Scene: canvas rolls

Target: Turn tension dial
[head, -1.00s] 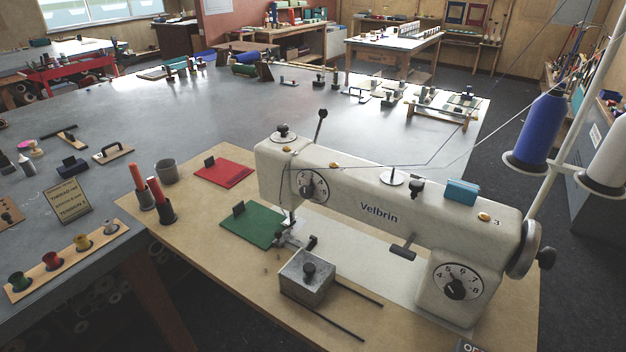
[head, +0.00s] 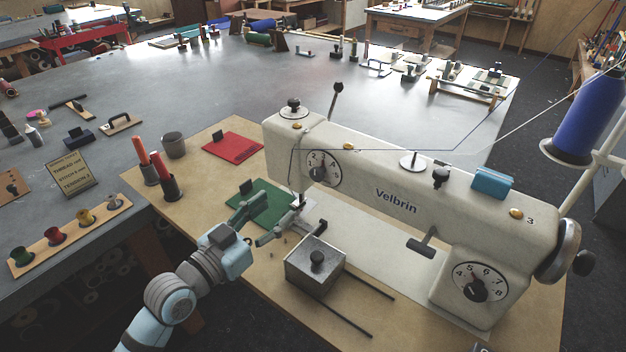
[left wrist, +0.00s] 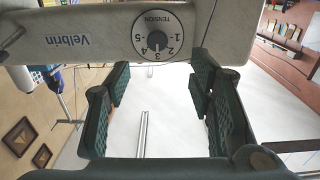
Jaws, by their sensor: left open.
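The tension dial (head: 323,168) is a round white face with numbers and a dark knob on the left end of the cream Velbrin sewing machine (head: 450,210). In the left wrist view the dial (left wrist: 158,32) appears upside down, labelled TENSION, ahead of my fingers and between them. My left gripper (head: 262,222) is open and empty in front of the machine's needle end, below and to the left of the dial, apart from it. Its green padded fingers (left wrist: 165,95) spread wide in the left wrist view. My right gripper is not in view.
A metal box with a black knob (head: 315,266) stands just right of my left gripper. A green pad (head: 272,201) lies behind it. A second numbered dial (head: 480,282) is at the machine's right end. A sign (head: 70,174) mentions tension.

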